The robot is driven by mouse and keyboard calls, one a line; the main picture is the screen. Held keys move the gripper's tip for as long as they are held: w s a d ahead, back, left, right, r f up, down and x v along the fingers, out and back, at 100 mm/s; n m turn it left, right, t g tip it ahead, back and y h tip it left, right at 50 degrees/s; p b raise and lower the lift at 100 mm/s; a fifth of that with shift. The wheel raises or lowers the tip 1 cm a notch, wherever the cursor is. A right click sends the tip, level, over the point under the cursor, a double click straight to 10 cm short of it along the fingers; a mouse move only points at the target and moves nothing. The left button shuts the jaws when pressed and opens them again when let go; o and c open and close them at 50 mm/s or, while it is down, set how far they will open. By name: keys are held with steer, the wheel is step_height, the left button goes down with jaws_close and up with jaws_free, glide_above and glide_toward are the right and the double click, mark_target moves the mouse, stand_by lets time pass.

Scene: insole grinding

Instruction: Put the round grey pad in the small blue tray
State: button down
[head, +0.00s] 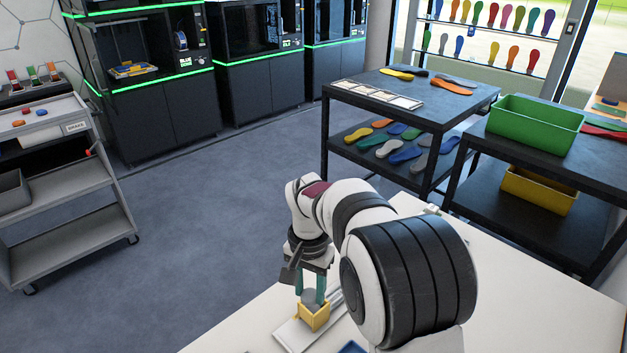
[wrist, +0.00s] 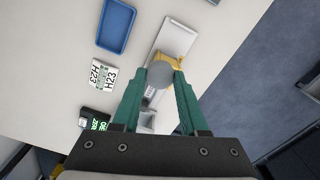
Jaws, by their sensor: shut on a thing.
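The round grey pad (head: 309,298) is between the green fingers of my gripper (head: 310,287), at the top of a small yellow holder (head: 315,317). In the wrist view the pad (wrist: 160,75) sits between the fingertips of my gripper (wrist: 161,78), which is shut on it. The yellow holder (wrist: 172,61) shows just behind the pad; I cannot tell whether they touch. The small blue tray (wrist: 116,27) lies flat and empty at the upper left of the wrist view, apart from the gripper. In the head view only a corner of the tray (head: 352,348) shows at the bottom edge.
The holder stands on a light grey strip-like base (wrist: 175,38) on the white table (head: 245,335). White H23 cards (wrist: 103,74) and a dark device with a green display (wrist: 96,118) lie left of the gripper. Bare table lies between tray and base.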

steer(key=s+d+r+n, duration=0.3)
steer(key=s+d+r, duration=0.1)
steer(key=d+r, duration=0.25)
steer(key=s+d+r+n, duration=0.2)
steer(key=s+d+r, duration=0.1)
steer(key=d+r, duration=0.3)
steer(key=s+d+f+n, duration=0.2)
steer(key=d+f, duration=0.2)
steer(key=f, duration=0.2)
steer(key=s+d+f+n, duration=0.2)
steer(key=d+f, duration=0.1)
steer(key=f, duration=0.4)
steer(key=w+a+f, duration=0.2)
steer(key=a+f, duration=0.1)
steer(key=w+a+f, duration=0.1)
steer(key=a+f, duration=0.2)
steer(key=f, duration=0.1)
steer(key=w+a+f, duration=0.2)
steer(key=a+f, duration=0.2)
steer(key=shift+w+f, duration=0.2)
steer(key=shift+w, duration=0.1)
steer(key=shift+f, duration=0.15)
steer(key=shift+f, duration=0.45)
